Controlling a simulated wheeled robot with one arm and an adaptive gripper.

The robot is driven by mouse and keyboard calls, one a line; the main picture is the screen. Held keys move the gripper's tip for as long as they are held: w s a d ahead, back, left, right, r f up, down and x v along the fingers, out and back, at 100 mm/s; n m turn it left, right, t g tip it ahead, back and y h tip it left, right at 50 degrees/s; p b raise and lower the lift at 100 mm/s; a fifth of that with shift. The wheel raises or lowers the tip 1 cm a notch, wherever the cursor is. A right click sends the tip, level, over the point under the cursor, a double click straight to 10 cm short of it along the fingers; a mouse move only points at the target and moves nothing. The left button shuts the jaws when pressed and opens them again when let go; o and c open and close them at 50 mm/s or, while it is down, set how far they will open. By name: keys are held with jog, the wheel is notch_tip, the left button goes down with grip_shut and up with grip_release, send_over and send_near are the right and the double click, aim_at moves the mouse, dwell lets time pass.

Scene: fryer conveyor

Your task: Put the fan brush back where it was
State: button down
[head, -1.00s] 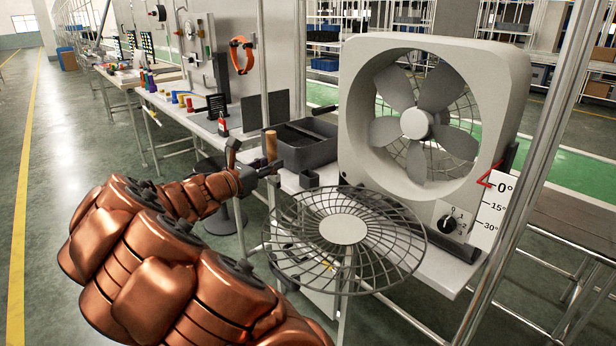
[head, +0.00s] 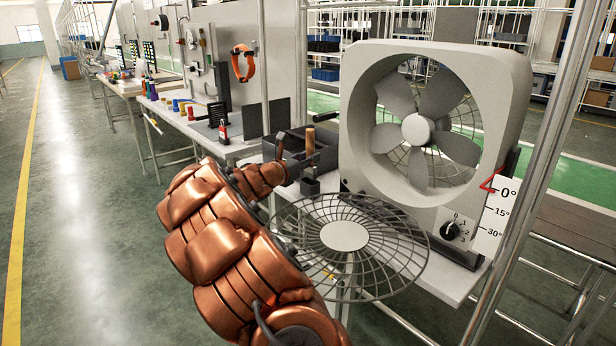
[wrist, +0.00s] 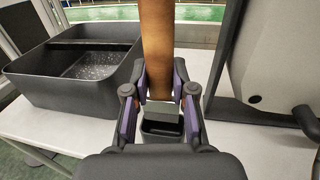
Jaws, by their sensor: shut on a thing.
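The fan brush's brown wooden handle (wrist: 157,50) stands upright between the two fingers of my gripper (wrist: 159,98) in the wrist view. My gripper is shut on it. In the head view the handle (head: 310,139) shows as a short brown stick above my gripper (head: 307,158). The brush's bristle end is not clearly visible. A small dark open-topped holder (wrist: 161,126) stands on the table just beyond and below my fingers in the wrist view. The same holder (head: 310,186) shows just below my gripper in the head view. The brush is above the holder, not seen inside it.
A dark divided bin (wrist: 77,75) is left of my gripper. The big white fan (head: 357,125) stands to the right, with its removed round grille (head: 385,268) in front, near my arm. Bare white tabletop (wrist: 50,130) lies around the holder.

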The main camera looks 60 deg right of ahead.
aim_at(309, 174)
jog(key=shift+f+b, duration=0.4)
jog(key=shift+f, duration=2.25)
jog(key=shift+f, duration=0.25)
jog(key=c, duration=1)
grip_release()
jog(key=shift+o, duration=0.2)
jog(key=shift+r, duration=0.1)
jog(key=shift+r, duration=0.2)
jog(key=w+a, duration=0.1)
jog(key=a, duration=1.1)
jog(key=shift+p, duration=0.35)
